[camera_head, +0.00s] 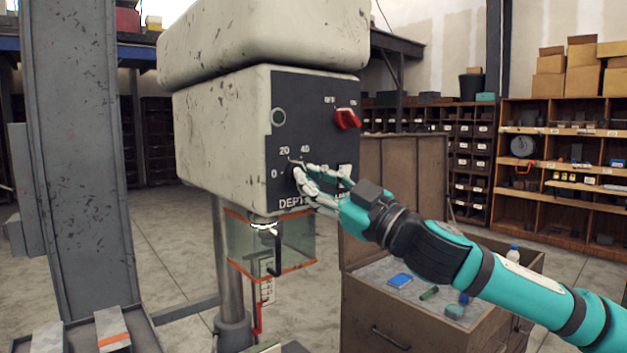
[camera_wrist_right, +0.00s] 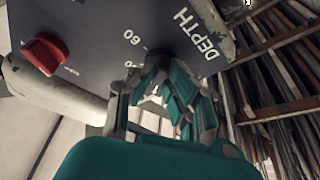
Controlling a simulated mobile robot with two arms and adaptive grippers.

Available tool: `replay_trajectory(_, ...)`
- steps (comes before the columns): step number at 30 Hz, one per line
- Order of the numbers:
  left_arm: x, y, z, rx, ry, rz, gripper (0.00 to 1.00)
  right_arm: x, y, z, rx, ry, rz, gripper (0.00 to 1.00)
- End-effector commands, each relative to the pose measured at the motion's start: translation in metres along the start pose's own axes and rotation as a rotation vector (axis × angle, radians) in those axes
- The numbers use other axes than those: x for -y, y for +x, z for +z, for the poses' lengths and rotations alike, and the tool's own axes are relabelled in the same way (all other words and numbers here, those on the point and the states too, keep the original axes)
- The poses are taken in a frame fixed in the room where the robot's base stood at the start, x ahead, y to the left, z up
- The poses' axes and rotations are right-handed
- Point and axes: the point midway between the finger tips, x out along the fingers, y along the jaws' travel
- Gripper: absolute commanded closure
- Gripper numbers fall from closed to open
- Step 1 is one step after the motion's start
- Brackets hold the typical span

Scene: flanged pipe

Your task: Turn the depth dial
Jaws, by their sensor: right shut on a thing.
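The depth dial (camera_head: 296,162) sits low on the dark front panel (camera_head: 290,105) of a worn cream drill-press head, above the word DEPTH. The marks 0, 20 and 40 show around it in the head view. My right gripper (camera_head: 313,174) comes in from the right and is shut on the dial, its fingers covering most of it. In the right wrist view the gripper (camera_wrist_right: 158,78) meets the panel beside the 60 mark, and its fingers hide the dial. The dial's exact setting cannot be read. My left gripper is not in view.
A red switch knob (camera_head: 347,119) is above and right of the dial. A clear guard (camera_head: 300,240) with orange edges hangs below the head around the chuck (camera_head: 264,222). A brown cabinet (camera_head: 390,315) with an open top stands under my right arm. A grey column (camera_head: 80,150) stands left.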

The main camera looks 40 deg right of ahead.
Motion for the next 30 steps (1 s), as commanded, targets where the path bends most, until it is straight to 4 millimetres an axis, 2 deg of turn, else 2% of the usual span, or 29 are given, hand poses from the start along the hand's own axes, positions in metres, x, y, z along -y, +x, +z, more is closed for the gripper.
replay_trajectory(11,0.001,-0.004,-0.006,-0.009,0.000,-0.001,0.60,-0.003,0.001,-0.001,0.002,-0.079,-0.031,1.00)
replay_trajectory(20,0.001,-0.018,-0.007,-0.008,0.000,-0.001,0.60,-0.006,0.001,-0.002,0.004,-0.297,-0.121,1.00)
replay_trajectory(30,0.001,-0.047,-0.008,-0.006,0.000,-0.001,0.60,-0.010,0.003,-0.005,0.004,-0.595,-0.245,1.00)
